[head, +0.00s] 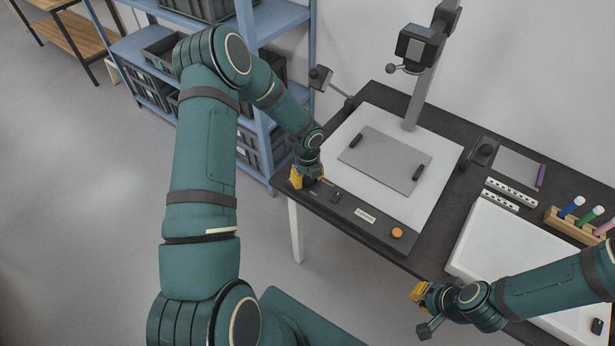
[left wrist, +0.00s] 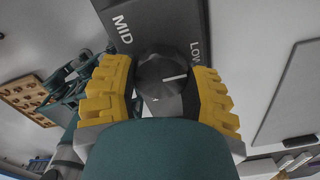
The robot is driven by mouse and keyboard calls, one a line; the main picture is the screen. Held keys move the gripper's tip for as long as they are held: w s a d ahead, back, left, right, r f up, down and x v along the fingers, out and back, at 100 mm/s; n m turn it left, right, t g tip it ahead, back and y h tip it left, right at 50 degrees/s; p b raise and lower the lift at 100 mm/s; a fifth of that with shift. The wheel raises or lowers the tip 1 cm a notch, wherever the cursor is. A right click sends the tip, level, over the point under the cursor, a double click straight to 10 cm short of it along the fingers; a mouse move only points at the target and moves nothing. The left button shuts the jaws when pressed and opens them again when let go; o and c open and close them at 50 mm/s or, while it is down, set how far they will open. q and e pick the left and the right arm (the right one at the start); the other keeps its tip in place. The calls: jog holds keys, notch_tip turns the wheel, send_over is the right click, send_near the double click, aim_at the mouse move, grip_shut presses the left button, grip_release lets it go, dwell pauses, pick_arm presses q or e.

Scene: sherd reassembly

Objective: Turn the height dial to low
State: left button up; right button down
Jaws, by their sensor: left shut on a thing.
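The height dial (left wrist: 162,80) is a dark round knob with a white pointer line, seen in the left wrist view. Its line points right, a little below the word LOW; the word MID is at upper left. My left gripper (left wrist: 160,92) has its yellow fingers on both sides of the dial and is shut on it. In the head view my left gripper (head: 306,179) is at the left end of the dark control panel (head: 345,212) and hides the dial. My right gripper (head: 421,291) is near the table's front edge, away from the panel; its finger opening is unclear.
The copy stand has a white base (head: 378,127), a grey plate (head: 384,160) and an upright column (head: 421,95). An orange button (head: 397,233) is on the panel. A white tray (head: 490,228) and a wooden rack (head: 562,224) of coloured markers are at right.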

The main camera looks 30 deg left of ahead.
aim_at(307, 178)
dwell(0.4)
pick_arm(q)
jog(key=o, duration=1.2)
notch_tip(307, 178, up, 12)
jog(key=s+d+f+n+h, duration=0.1)
jog(key=s+d+f+n, duration=0.2)
jog(key=s+d+n, duration=0.2)
jog(key=s+d+f+n+t+h, duration=0.1)
jog(key=s+d+f+n, duration=0.3)
jog(key=d+n, duration=0.5)
jog(key=s+d+f+n+t+h, duration=0.1)
jog(key=s+d+f+n, duration=0.3)
jog(key=s+d+n, duration=0.3)
jog(key=shift+s+d+n+h, duration=0.1)
jog(key=shift+d+n+h, duration=0.1)
jog(key=shift+n, duration=1.05)
jog(key=shift+d+n+h, duration=0.1)
jog(key=shift+n+h, duration=0.1)
jog(key=shift+n, duration=1.05)
